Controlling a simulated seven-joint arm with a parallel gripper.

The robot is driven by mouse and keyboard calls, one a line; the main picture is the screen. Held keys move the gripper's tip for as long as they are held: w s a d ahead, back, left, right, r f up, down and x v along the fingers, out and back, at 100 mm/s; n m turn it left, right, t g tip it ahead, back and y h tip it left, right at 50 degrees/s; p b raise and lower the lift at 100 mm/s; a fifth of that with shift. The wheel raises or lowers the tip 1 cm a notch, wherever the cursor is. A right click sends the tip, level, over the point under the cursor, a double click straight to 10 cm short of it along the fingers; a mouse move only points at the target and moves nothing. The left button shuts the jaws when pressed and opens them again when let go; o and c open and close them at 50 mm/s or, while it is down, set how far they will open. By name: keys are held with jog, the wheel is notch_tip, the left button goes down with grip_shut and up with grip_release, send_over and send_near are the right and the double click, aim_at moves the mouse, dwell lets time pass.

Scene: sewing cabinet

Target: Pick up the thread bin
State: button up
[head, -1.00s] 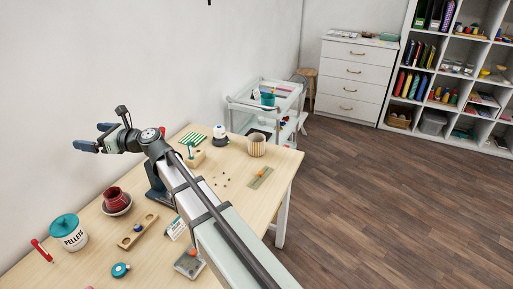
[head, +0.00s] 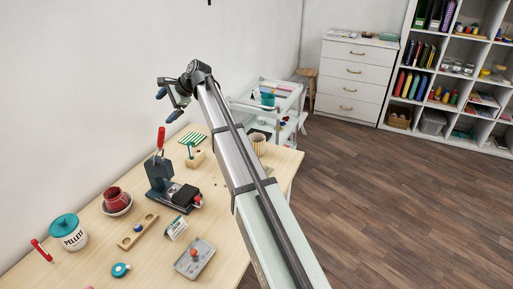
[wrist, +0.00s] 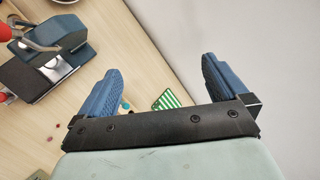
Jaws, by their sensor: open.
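No thing is plainly marked as the thread bin. A striped round container (head: 259,147) stands at the far right of the table, partly hidden by my arm. A teal container (head: 268,99) stands on the white cart; I cannot tell which of them is the thread bin. My gripper (head: 168,106) is open and empty, high above the table's back left part, well left of both containers. In the wrist view its two blue fingers (wrist: 161,75) are spread, with nothing between them. Neither container can be made out in the wrist view.
A dark press with a red handle (head: 161,139) stands below my gripper, and also shows in the wrist view (wrist: 38,72). A green striped cloth (head: 193,138), a wooden block (head: 195,160) and a pellet jar (head: 68,232) are on the table (head: 150,272). The wall is close behind.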

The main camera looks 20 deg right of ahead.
jog(key=w+d+r+n+g+h, duration=0.1)
jog(key=d+r+g+h, duration=0.15)
jog(key=d, duration=0.95)
jog(key=d+r+n+g+h, duration=0.1)
jog(key=d+n+h, duration=0.15)
jog(key=d, duration=0.85)
jog(key=w+d+r+n+g+h, duration=0.1)
jog(key=d+g+h, duration=0.15)
jog(key=d, duration=0.95)
jog(key=t, duration=0.1)
send_near(257, 145)
jog(key=w+r, duration=0.2)
jog(key=w, duration=0.2)
jog(key=shift+h, duration=0.25)
notch_tip(257, 145, down, 9)
jog(key=shift+s+d+f, duration=0.1)
jog(key=shift+d, duration=0.1)
jog(key=shift+d+f, duration=0.2)
jog(key=shift+f, duration=2.55)
jog(key=c, duration=0.7)
